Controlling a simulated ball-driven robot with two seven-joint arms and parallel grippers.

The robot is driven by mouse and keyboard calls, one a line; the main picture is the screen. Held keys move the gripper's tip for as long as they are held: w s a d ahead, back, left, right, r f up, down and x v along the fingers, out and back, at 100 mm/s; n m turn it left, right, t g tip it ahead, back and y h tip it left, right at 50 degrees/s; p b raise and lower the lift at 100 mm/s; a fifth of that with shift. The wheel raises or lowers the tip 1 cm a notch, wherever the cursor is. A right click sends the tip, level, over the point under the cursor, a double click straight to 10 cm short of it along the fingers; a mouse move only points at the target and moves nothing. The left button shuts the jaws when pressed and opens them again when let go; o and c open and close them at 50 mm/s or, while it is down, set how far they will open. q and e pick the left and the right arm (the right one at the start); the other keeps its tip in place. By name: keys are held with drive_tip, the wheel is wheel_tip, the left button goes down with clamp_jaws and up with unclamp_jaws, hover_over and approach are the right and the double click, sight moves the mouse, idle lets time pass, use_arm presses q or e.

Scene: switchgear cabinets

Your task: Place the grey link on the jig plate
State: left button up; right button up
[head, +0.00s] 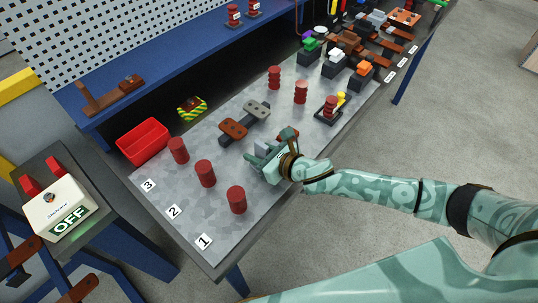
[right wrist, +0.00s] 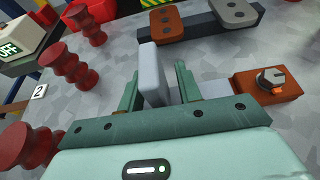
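A grey link (head: 257,110) with two holes lies on a dark bar, beside a brown link (head: 233,128). It also shows at the top of the right wrist view (right wrist: 235,11). My right gripper (head: 258,158) is low over the grey table top, nearer the front edge than the bar. In the right wrist view its fingers (right wrist: 158,88) are apart, with an upright grey slab (right wrist: 153,74) between them and a gap at the right finger. I cannot tell whether the slab belongs to a jig. No part is clearly recognisable as the jig plate. My left gripper is out of view.
A brown block with a knob (right wrist: 270,86) stands right of the gripper. Several red posts (head: 205,173) stand around it. A red bin (head: 143,142) is at the back left. Black stands (head: 334,65) fill the far end. Table numbers 1 to 3 mark the left edge.

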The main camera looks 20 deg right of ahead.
drive_tip(key=p+v, duration=0.1)
drive_tip(key=v, duration=1)
drive_tip(key=shift+s+d+r+p, duration=0.1)
drive_tip(key=shift+s+d+p, duration=0.1)
drive_tip(key=shift+p, duration=0.1)
